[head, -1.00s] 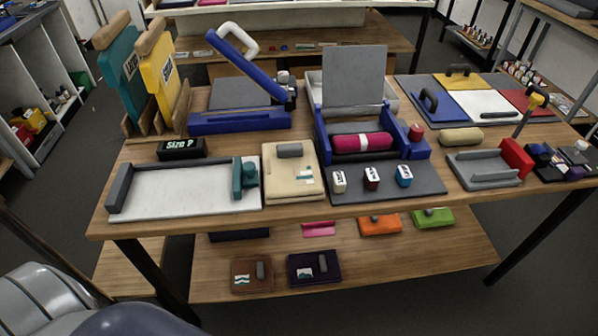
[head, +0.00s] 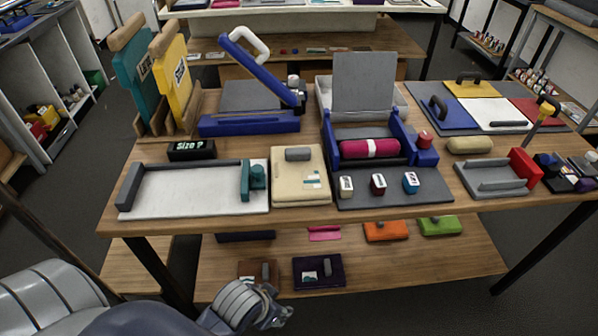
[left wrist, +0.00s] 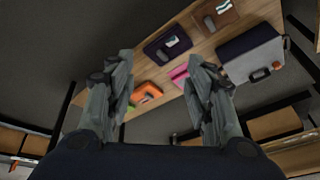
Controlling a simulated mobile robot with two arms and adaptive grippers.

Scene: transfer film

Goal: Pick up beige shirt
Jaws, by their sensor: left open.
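The beige shirt (head: 296,188) lies folded flat on the wooden table, with a grey handle-like piece on its top edge and a small teal and white print. It is between the white board and the grey plate of the press. My left gripper (head: 272,312) is at the bottom of the head view, low in front of the table and well apart from the shirt. In the left wrist view my left gripper (left wrist: 160,62) has its fingers spread with nothing held between them. The beige shirt cannot be made out there. My right gripper is out of view.
A white board (head: 200,192) with a teal clamp is left of the shirt. A blue press (head: 368,150) holding a magenta roll stands to its right, with small bottles in front. The lower shelf (head: 400,264) holds several folded shirts, including a dark purple one (left wrist: 167,45).

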